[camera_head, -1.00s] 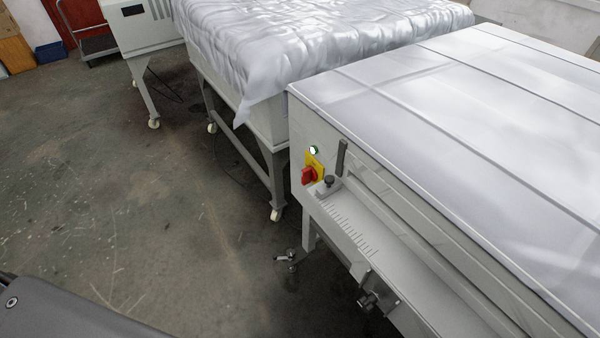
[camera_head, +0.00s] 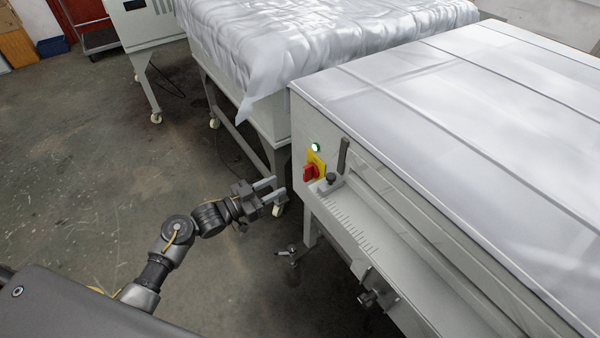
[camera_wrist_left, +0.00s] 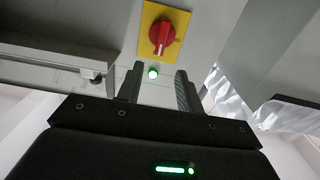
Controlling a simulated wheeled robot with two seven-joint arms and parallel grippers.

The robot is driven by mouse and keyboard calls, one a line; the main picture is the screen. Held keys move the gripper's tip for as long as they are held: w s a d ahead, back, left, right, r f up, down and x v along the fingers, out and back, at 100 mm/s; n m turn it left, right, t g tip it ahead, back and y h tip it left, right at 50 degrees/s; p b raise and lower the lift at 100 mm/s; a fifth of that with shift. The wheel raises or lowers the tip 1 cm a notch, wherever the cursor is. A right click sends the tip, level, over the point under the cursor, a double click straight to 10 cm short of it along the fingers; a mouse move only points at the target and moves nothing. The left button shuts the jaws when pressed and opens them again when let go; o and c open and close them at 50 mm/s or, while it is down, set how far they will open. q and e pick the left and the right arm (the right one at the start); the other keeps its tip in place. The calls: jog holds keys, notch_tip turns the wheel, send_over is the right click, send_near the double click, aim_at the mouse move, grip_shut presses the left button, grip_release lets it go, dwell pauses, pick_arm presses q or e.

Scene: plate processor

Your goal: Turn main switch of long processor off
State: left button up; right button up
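The main switch (camera_head: 310,171) is a red rotary knob on a yellow plate, on the end face of the long processor (camera_head: 440,130). A green lamp (camera_head: 315,147) glows just above it. In the left wrist view the red switch (camera_wrist_left: 162,33) shows at the top centre, with the lit lamp (camera_wrist_left: 153,73) between it and my fingers. My left gripper (camera_head: 277,190) is open and empty, just left of the switch and apart from it. Its two fingers also show in the left wrist view (camera_wrist_left: 157,88). My right gripper is not in view.
A black lever (camera_head: 343,155) and a dark knob (camera_head: 331,179) sit right beside the switch. A ledge with slots (camera_head: 348,217) runs along the processor's side. A sheet-covered table (camera_head: 262,118) stands behind. The floor (camera_head: 110,180) on the left is clear.

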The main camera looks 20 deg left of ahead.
aim_at(304, 171)
pick_arm(q)
jog(key=p+x, duration=0.1)
jog(key=x, duration=0.9)
jog(key=shift+a, duration=0.1)
grip_shut()
